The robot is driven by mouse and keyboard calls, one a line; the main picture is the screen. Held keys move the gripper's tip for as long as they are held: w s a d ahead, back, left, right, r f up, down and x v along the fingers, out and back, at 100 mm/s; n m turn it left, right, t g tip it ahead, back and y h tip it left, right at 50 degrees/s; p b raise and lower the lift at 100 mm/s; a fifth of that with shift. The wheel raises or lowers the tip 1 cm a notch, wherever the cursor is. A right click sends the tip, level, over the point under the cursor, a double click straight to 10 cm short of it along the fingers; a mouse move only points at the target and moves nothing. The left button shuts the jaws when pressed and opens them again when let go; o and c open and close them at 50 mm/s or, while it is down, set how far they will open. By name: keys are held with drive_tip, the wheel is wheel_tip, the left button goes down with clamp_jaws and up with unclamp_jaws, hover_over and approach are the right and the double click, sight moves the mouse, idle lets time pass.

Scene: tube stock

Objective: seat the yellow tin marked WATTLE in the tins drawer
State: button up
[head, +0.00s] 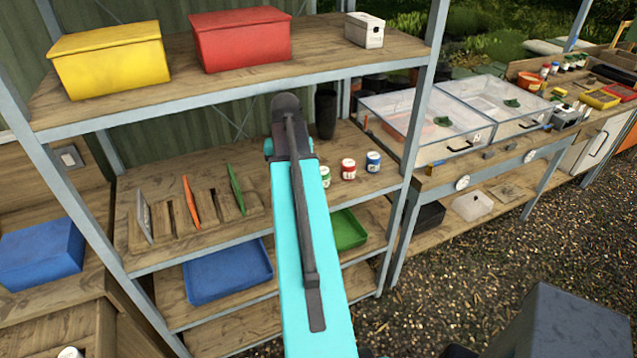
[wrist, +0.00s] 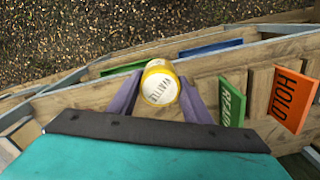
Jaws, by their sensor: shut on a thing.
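The yellow tin marked WATTLE (wrist: 160,86) is between the two fingers of my gripper (wrist: 161,77) in the wrist view. Its pale lid with the lettering faces the camera, and yellow shows around the edge. My gripper is shut on the tin and holds it over the shelf unit, near the upright green and orange boards. In the head view my own arm hides the gripper and the tin. I cannot pick out the tins drawer in either view.
A green board (wrist: 231,103) and an orange HOLD board (wrist: 292,100) stand right of the tin. Small jars, one with a red label (head: 348,169), stand on the middle shelf. A blue tray (head: 228,272) and a green tray (head: 348,230) sit lower. Metal posts frame the shelves.

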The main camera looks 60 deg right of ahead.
drive_tip(key=w+a+n, duration=0.6)
drive_tip(key=w+a, duration=0.4)
drive_tip(key=a, duration=0.5)
drive_tip(key=w+a+n, duration=0.6)
drive_tip(key=w+a, duration=0.4)
drive_tip(key=a, duration=0.5)
drive_tip(key=w+a+f+n+b, duration=0.3)
drive_tip(key=a+f+b, duration=0.8)
drive_tip(key=a, duration=0.5)
drive_tip(key=shift+f+n+b, duration=0.35)
drive_tip(key=shift+n+b, duration=0.55)
drive_tip(key=shift+b, duration=0.35)
